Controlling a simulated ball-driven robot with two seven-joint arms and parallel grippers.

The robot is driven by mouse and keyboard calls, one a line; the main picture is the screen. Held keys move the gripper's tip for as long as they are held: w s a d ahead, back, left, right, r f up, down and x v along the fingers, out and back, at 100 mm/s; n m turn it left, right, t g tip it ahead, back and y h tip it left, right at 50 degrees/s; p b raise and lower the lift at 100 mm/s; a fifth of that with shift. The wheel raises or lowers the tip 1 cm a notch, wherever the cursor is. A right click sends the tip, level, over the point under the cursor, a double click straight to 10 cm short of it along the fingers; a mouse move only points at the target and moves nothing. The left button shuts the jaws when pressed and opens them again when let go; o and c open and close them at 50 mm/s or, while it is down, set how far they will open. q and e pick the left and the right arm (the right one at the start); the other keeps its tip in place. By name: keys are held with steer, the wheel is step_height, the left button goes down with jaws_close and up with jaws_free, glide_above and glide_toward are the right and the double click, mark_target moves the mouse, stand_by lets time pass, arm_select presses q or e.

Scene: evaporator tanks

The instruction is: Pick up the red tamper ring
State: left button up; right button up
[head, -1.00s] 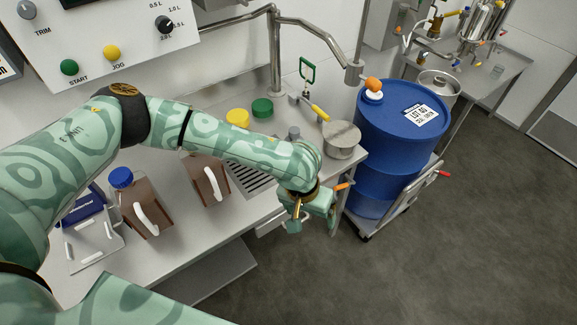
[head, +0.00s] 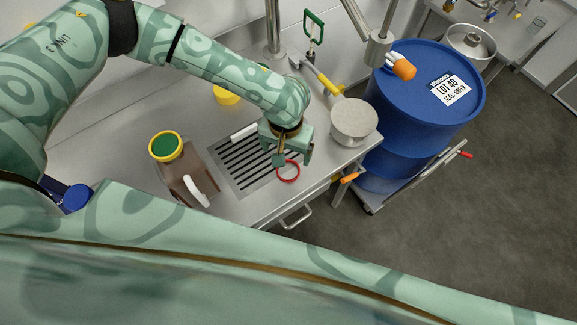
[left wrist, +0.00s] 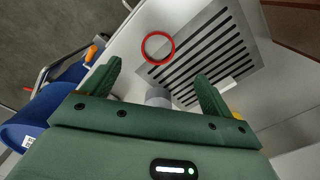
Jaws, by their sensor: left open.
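The red tamper ring (head: 289,182) lies flat at the front right edge of the slotted drain grate on the steel counter. In the left wrist view the ring (left wrist: 158,62) lies just beyond the fingertips, partly over the grate. My left gripper (head: 292,161) is close above the ring, pointing down, and partly covers its far side in the head view. In the left wrist view its two green fingers (left wrist: 158,71) are apart with nothing between them. My right gripper is not in view.
A grey round pot (head: 354,122) stands right of my left gripper. A brown jug (head: 180,182) with a white handle stands left of the grate (head: 233,165). A blue drum (head: 415,100) stands on a cart beyond the counter's right end. The counter in front of the grate is clear.

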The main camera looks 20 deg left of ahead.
arm_select(q)
steer(key=b, duration=0.2)
glide_above(288, 173)
steer(key=f, duration=0.5)
steer(key=shift+a+f, duration=0.2)
steer(key=shift+f, duration=0.2)
step_height(288, 173, down, 5)
steer(key=b, duration=0.2)
steer(key=shift+d+f+b, duration=0.15)
steer(key=shift+b, duration=0.15)
steer(key=c, duration=1.1)
steer(key=shift+o, duration=0.2)
